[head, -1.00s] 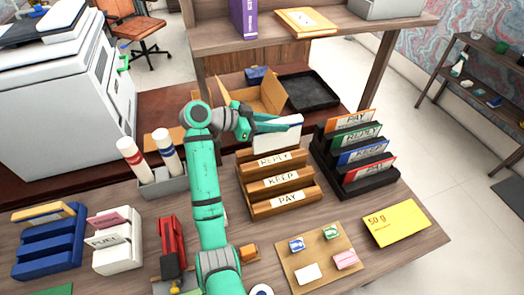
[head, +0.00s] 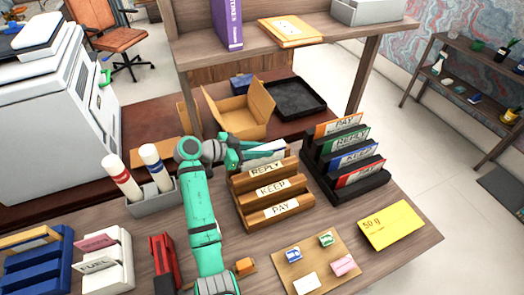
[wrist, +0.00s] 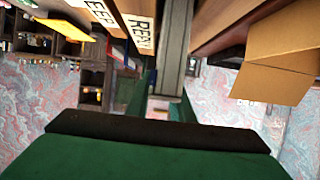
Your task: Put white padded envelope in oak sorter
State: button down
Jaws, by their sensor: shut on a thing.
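The white padded envelope (head: 262,151) shows only as a narrow pale strip at the back of the oak sorter (head: 302,203). The sorter stands on the desk, with labels REPLY, KEEP and PAY on its dividers. My gripper (head: 278,155) is shut on the envelope's upper edge, just above and behind the REPLY divider. The envelope's lower part is hidden by the sorter, so its depth in the rear slot is unclear. In the wrist view a grey slab, seen edge-on, lies between my fingers, beside the REPLY label.
A black sorter (head: 374,183) with coloured cards stands close on the right. Behind are an open cardboard box (head: 240,115) and a black tray (head: 297,100), under a raised shelf (head: 290,48). A cork board (head: 318,249) and a yellow pack (head: 391,225) lie in front.

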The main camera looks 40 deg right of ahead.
jog(key=shift+f, duration=0.25)
jog(key=shift+f, duration=0.15)
jog(key=c, duration=1.6)
grip_release()
jog(key=shift+o, duration=0.2)
jog(key=shift+w+a+r, duration=0.1)
jog(key=shift+a+r, duration=0.1)
jog(key=shift+r, duration=0.1)
jog(key=v, duration=1.1)
jog(key=shift+a, duration=0.25)
